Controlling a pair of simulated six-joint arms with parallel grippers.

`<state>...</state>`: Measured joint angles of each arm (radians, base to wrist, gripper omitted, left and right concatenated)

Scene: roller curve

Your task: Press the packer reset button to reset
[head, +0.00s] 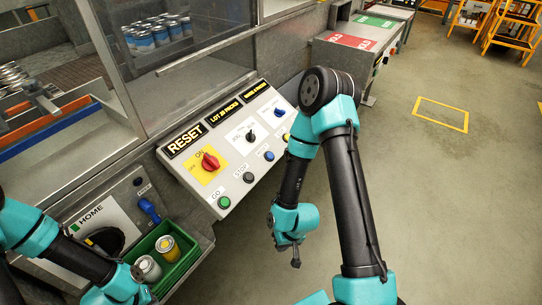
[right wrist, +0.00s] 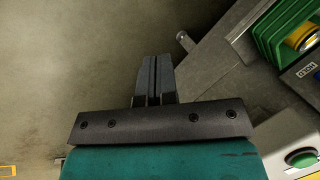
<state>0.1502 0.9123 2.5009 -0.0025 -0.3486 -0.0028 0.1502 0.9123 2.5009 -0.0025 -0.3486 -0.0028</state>
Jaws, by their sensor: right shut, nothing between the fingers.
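The sloped control panel (head: 236,140) stands in the middle of the head view under a black RESET sign (head: 185,139). It carries a red knob (head: 210,161) on a yellow plate, a green button (head: 224,202), a black button (head: 248,177), a blue button (head: 269,156) and a yellow button (head: 286,137). The small labels by the last two are unreadable. My right gripper (head: 296,260) is shut and empty, pointing down over the floor, right of the panel and apart from it. Its closed fingers show in the right wrist view (right wrist: 151,62), with a green button (right wrist: 302,159) at the right edge. My left arm is at lower left; its fingers are unclear.
A green crate (head: 188,262) with cans sits below the panel, beside the HOME dial plate (head: 92,218). A glazed machine frame (head: 140,90) rises behind the panel. Red and green mats lie on the far bench.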

